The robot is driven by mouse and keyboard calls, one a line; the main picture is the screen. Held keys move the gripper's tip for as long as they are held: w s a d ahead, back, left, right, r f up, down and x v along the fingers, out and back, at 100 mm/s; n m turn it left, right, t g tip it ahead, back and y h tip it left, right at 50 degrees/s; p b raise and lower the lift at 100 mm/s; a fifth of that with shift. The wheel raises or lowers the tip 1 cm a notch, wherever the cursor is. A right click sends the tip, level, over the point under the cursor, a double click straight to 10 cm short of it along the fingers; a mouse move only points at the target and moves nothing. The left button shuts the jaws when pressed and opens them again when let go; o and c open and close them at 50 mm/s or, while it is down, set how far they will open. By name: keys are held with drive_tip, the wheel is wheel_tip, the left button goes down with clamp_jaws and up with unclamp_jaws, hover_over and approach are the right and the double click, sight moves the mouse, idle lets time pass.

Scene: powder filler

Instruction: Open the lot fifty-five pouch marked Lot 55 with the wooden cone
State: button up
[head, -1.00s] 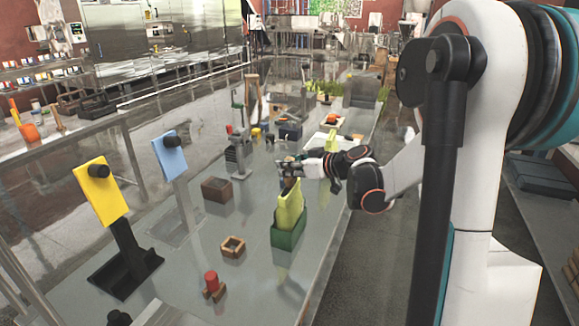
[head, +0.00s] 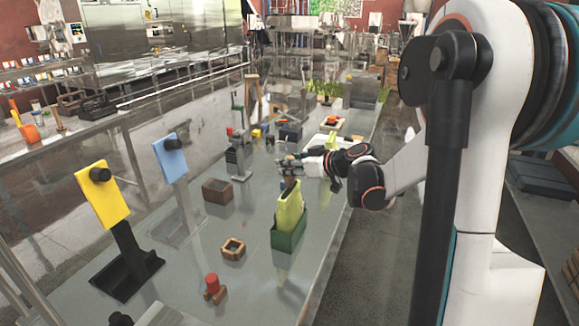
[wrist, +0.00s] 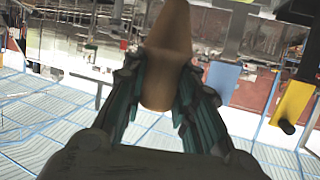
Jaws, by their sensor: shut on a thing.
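My gripper (head: 287,166) is shut on the brown wooden cone (wrist: 165,55), which fills the middle of the wrist view between the fingers. In the head view the gripper is just above a yellow-green pouch (head: 290,210) that stands in a green holder (head: 289,240). A brown bit, likely the cone, shows at the pouch's top edge; I cannot tell whether it touches or enters the pouch. A yellow pouch (head: 105,200) and a blue pouch (head: 172,165) hang on stands at the left. No lot marking is readable.
A brown box (head: 217,191), a small wooden frame (head: 233,248) and a red-topped piece (head: 213,287) stand on the grey table. A thin post on a stand (head: 238,155) and several small items are farther back. The table's right edge is close to the green holder.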

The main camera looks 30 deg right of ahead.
sight(289, 157)
drive_tip(key=shift+r+p, duration=1.3)
drive_tip(key=shift+r, duration=1)
drive_tip(key=shift+f, duration=0.1)
